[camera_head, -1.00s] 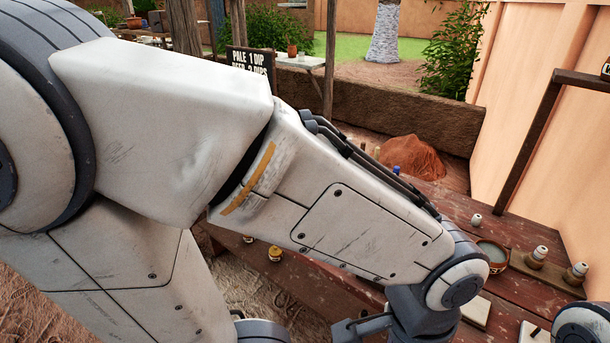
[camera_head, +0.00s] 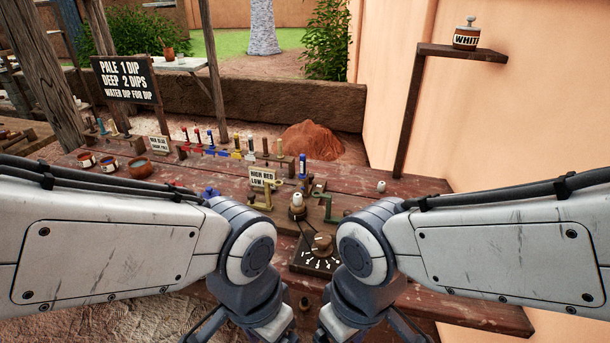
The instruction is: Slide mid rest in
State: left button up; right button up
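On the bench, by a small sign reading HIGH RED (camera_head: 262,178), a yellow-green bracket (camera_head: 262,197) stands at left and a green bracket (camera_head: 328,205) at right. A white-topped dark piece (camera_head: 297,207) stands between them. Which part is the mid rest I cannot tell. My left gripper (camera_head: 262,328) and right gripper (camera_head: 348,328) are at the bottom edge, nearer to me than the brackets and apart from them. Their fingertips are cut off or hidden, so their opening does not show.
A dial box (camera_head: 318,255) sits between my wrists. A row of coloured tools (camera_head: 225,145) and several small pots (camera_head: 139,168) stand at the bench's back left.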

aim_at(307, 182)
jog(key=u, duration=0.3)
jog(key=i, duration=0.85)
jog(key=u, duration=0.45)
